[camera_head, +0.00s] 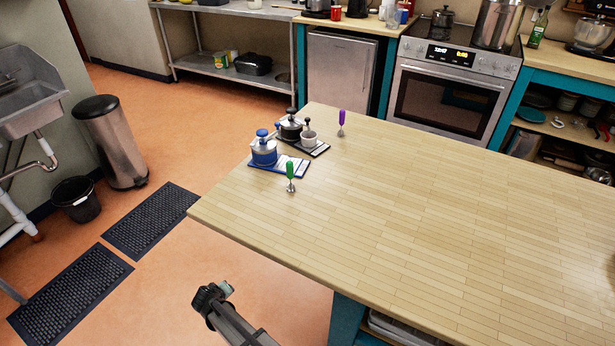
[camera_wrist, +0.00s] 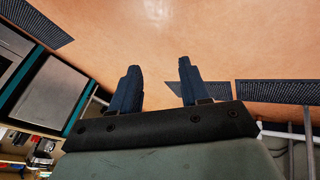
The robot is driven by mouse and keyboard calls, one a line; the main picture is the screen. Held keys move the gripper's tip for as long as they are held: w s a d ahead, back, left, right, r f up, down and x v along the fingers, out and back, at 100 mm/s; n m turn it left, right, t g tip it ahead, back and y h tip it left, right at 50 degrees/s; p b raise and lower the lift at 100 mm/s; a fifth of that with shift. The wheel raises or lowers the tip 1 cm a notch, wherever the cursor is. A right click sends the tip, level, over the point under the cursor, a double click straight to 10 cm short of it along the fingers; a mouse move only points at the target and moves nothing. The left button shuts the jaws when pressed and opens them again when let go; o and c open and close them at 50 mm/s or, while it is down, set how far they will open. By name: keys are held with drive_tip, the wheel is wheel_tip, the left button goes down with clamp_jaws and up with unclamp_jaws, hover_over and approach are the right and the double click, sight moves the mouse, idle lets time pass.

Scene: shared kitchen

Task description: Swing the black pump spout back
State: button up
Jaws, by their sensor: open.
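A black pump-topped pot (camera_head: 291,127) stands on a dark mat on the wooden table, near its far left corner. It is small in the head view, and I cannot tell which way its spout points. A similar blue pot (camera_head: 264,154) stands just in front of it on a blue-edged mat (camera_head: 299,167). My gripper (camera_wrist: 157,80) is open and empty in the wrist view, its two dark fingers well apart above the floor. In the head view my arm is low, left of the table's near edge, well away from the pots. The wrist view shows neither pot.
A green-handled tool (camera_head: 290,172) and a purple-handled tool (camera_head: 341,118) stand nearby. The rest of the table (camera_head: 430,210) is bare. Black floor mats (camera_head: 152,218) lie left.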

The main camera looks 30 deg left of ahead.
drive_tip(key=s+a+r+n+y, duration=0.1)
drive_tip(key=s+a+r+y, duration=0.15)
drive_tip(key=a+r, duration=0.85)
drive_tip(key=s+a+r+n+y, duration=0.15)
drive_tip(key=s+a+r, duration=0.25)
drive_tip(key=a+r, duration=0.75)
drive_tip(key=w+a+r+m, duration=0.2)
drive_tip(key=w+a+r, duration=0.1)
drive_tip(key=a+r, duration=0.15)
drive_tip(key=w+d+r+m+h, duration=0.1)
drive_tip(key=w+r+m, duration=0.1)
drive_tip(key=w+r, duration=0.6)
wheel_tip(320, 180, up, 30)
drive_tip(key=r+m+g+h, duration=0.1)
drive_tip(key=m+g+h, duration=0.5)
drive_tip(key=m, duration=0.2)
hover_over(308, 118)
wheel_tip(308, 118, down, 14)
drive_tip(key=shift+f, duration=0.1)
